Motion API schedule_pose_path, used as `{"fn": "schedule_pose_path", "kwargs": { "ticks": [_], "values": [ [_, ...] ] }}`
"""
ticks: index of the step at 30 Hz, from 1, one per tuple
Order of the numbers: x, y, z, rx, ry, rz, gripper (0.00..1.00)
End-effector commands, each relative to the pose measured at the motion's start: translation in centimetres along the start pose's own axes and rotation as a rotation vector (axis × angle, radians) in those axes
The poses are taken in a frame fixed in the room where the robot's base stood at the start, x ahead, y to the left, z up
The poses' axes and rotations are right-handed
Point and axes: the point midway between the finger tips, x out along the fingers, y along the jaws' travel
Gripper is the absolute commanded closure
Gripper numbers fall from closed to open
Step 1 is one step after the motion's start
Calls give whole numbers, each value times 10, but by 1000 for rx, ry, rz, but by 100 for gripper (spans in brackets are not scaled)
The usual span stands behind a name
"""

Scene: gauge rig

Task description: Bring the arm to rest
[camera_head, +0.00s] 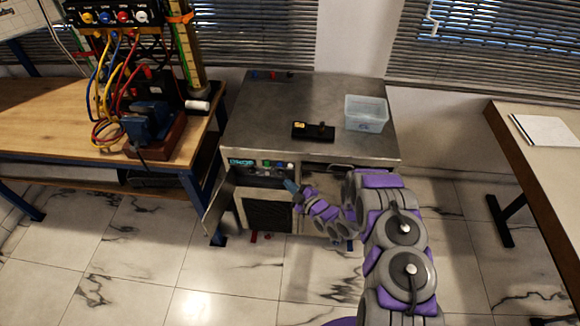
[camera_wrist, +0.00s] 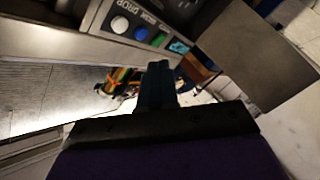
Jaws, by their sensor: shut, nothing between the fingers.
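My purple and grey arm reaches in from the lower right in the head view. My gripper (camera_head: 291,186) is in front of the metal cabinet (camera_head: 265,112), near its button panel. In the wrist view my gripper (camera_wrist: 159,70) is shut and its dark fingers lie together with nothing between them. The panel (camera_wrist: 145,28) with white, blue and green buttons is just beyond the fingers in that view. I cannot tell whether the fingertips touch anything.
On the cabinet top are a clear bin (camera_head: 366,113) and a small black device (camera_head: 313,131). A cabinet door (camera_head: 219,205) stands open at the left. A wooden workbench (camera_head: 60,125) with cables is at left, another table (camera_head: 545,165) at right. Tiled floor is clear in front.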

Motion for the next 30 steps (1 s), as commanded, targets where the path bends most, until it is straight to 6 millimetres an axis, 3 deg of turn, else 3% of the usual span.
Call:
{"fn": "schedule_pose_path", "kwargs": {
  "ticks": [23, 26, 30],
  "values": [
    [0, 0, 0, 0, -1, 0, 100],
    [1, 6, 2, -3, -18, -9, 100],
    [0, 30, 12, -8, -100, -51, 100]
  ]
}}
